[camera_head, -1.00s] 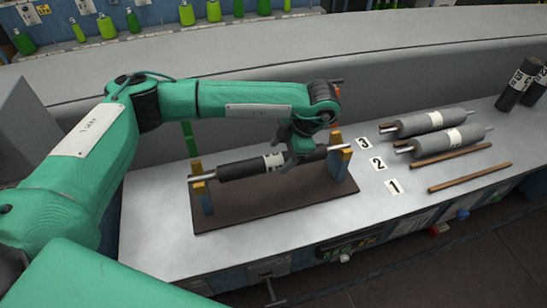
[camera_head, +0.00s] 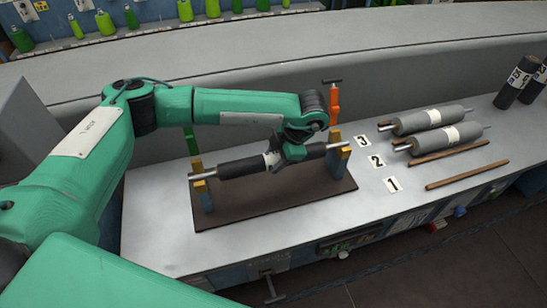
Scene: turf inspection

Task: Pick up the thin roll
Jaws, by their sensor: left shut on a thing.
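A thin black roll (camera_head: 240,167) with a white label and bare metal shaft ends lies across a stand with two yellow-topped posts on a brown base board (camera_head: 275,205). My left gripper (camera_head: 291,153) is over the roll, just right of the label, and is shut on it. The shaft ends are at the post tops; I cannot tell whether they are lifted clear of them. The gripper hides part of the roll's right half. My right gripper is not in view.
Two thicker grey rolls (camera_head: 417,121) lie on wooden strips at the right, near number cards 1, 2 and 3 (camera_head: 377,162). An orange-handled tool (camera_head: 334,102) stands behind the stand. Black rolls (camera_head: 512,88) stand upright at far right. The bench front left is clear.

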